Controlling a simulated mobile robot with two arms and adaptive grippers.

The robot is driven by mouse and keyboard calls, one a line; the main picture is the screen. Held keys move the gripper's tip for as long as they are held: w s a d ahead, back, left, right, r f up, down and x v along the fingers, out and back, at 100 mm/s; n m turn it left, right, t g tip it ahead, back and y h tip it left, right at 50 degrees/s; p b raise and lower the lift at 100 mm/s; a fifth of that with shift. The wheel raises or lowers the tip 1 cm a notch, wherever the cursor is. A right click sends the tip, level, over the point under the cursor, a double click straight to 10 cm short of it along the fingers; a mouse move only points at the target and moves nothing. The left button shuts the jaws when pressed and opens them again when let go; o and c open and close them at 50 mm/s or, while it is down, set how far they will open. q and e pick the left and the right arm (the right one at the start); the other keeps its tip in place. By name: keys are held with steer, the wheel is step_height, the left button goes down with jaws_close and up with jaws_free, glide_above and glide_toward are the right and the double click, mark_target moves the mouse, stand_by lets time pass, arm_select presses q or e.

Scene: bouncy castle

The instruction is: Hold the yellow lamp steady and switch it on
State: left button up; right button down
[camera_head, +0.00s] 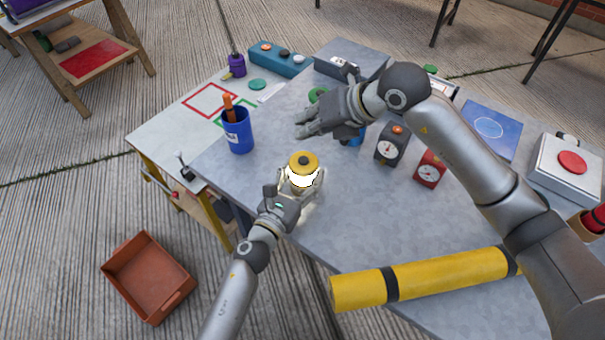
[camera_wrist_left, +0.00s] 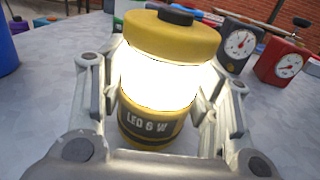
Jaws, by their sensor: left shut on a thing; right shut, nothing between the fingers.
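The yellow lamp (camera_head: 303,162) stands upright near the table's front edge in the head view, its middle glowing bright white. In the left wrist view the lamp (camera_wrist_left: 168,40) has a yellow cap with a dark button on top, and a dark band reading "LED 6 W". My left gripper (camera_head: 300,188) is shut on the lamp, its fingers on both sides of the body, as the left wrist view (camera_wrist_left: 160,105) also shows. My right gripper (camera_head: 308,124) is shut and empty, above the table and beyond the lamp, apart from it.
A blue cup (camera_head: 238,138) with an orange-handled tool stands left of the lamp. A black dial timer (camera_head: 391,150) and a red one (camera_head: 430,170) stand to the right. A long yellow tube (camera_head: 430,275) lies along the front. An orange crate (camera_head: 148,278) is on the floor.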

stand_by(0.4)
arm_select(q)
steer(key=o, duration=1.3)
steer(key=shift+o, duration=0.2)
